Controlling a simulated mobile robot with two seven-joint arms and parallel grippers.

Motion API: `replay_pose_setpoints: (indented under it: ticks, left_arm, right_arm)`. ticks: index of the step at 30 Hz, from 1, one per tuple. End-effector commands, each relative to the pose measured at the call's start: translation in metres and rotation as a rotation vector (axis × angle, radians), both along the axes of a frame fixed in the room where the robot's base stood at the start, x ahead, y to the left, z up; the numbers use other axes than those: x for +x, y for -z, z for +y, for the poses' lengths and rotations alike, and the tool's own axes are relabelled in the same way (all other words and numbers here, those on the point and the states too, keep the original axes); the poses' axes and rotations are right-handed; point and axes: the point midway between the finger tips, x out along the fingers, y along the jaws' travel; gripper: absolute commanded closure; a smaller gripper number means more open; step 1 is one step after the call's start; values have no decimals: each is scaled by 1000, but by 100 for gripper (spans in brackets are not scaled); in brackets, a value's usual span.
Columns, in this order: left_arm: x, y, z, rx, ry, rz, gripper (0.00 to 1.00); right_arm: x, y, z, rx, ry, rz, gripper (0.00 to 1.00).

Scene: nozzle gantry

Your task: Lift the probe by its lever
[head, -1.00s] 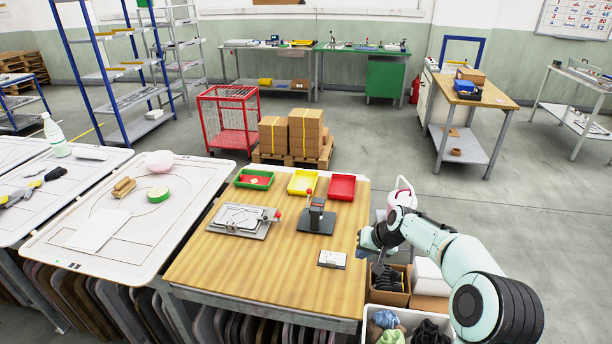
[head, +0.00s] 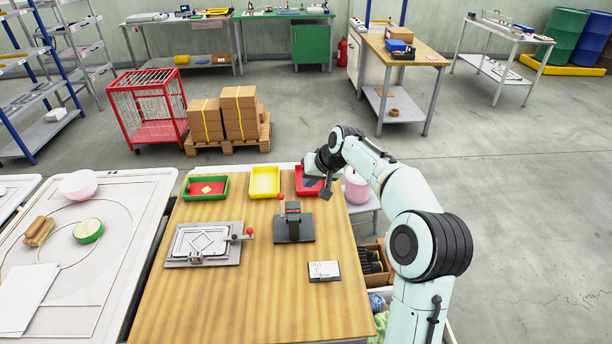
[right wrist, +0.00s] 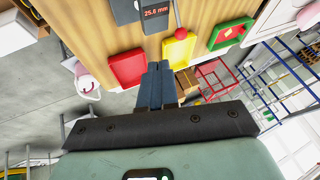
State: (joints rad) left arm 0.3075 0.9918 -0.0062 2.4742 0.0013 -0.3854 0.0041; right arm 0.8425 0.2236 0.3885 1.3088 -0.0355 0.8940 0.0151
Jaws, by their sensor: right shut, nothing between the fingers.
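The dark probe stand (head: 294,226) stands upright on the wooden table (head: 240,290). Its lever, with a red ball (head: 281,197), sticks up at its left side. In the right wrist view the stand's display (right wrist: 156,12) reads 25.6 mm, and the red ball (right wrist: 181,32) shows beside it. Most of the stand is outside that view. My right gripper (head: 326,189) is shut and empty, above the red tray behind and right of the stand, apart from the lever. Its closed fingers (right wrist: 158,72) show in the right wrist view. My left gripper is not in view.
Green (head: 205,196), yellow (head: 264,196) and red (head: 310,193) trays line the table's back edge. A plate fixture with a red-knobbed clamp (head: 205,242) lies left of the stand. A small label card (head: 324,270) lies in front. The table's front is clear.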

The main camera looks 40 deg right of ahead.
Motion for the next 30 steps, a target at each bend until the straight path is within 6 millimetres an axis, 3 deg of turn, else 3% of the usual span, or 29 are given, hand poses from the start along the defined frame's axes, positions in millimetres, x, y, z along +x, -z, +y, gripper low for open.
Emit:
replay_pose_setpoints:
  ticks: [9, 18, 30]
  left_arm:
    - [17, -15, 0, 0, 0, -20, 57]
    - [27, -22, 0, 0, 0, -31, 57]
    - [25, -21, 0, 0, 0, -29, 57]
  right_arm:
    - [40, 52, 5, 4, -5, -3, 100]
    - [60, 69, 20, 2, -2, -3, 100]
    - [59, 72, 21, 1, -1, -2, 100]
